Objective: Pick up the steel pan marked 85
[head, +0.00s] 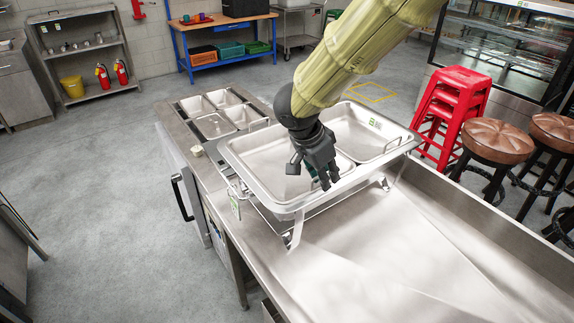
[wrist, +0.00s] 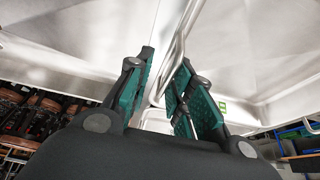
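Shallow steel pans sit in a steel chafing stand (head: 297,233) on the counter. The left pan (head: 262,165) is partly hidden by my arm, and the right pan (head: 365,135) lies beside it. A green-and-white tag (head: 375,123) is on the far right rim and another tag (head: 235,205) hangs at the near left; I cannot read 85 on either. My gripper (head: 318,178) points down over the pans near their shared middle edge. In the wrist view, its teal-padded fingers (wrist: 168,75) are apart, with a wire handle (wrist: 181,28) between them; I cannot tell whether they touch it.
Smaller inset pans (head: 215,126) are behind the stand at left. The steel counter (head: 400,250) is bare at the front right. Red stacked stools (head: 455,100) and brown round stools (head: 495,145) stand beyond the counter's right side.

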